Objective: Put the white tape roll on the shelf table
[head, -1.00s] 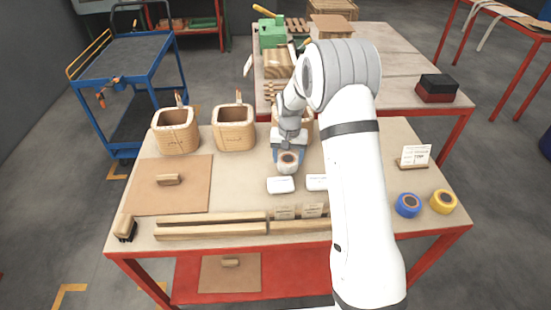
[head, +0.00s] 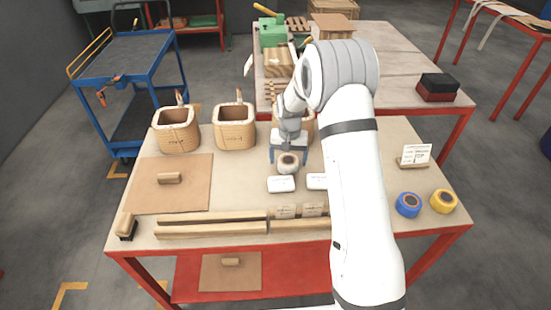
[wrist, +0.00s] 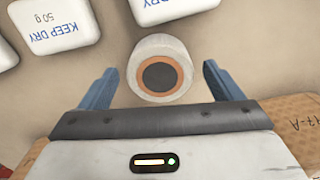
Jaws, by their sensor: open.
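The white tape roll (head: 288,168) stands on the near worktable (head: 239,178), behind two small white packets. In the wrist view the roll (wrist: 160,46) shows its brown core and dark centre hole. My gripper (wrist: 160,72) is open, with one blue finger on each side of the roll and a visible gap at both sides. In the head view my gripper (head: 288,158) is low over the table at the roll. The near table has a red lower shelf (head: 300,280); I cannot tell whether this is the shelf table.
White packets (head: 281,184) lie just in front of the roll. Wooden baskets (head: 235,131) stand behind and left. Blue (head: 408,204) and yellow (head: 443,201) tape rolls lie at right. A wooden rail (head: 212,226) lines the front. Another table (head: 395,60) stands behind.

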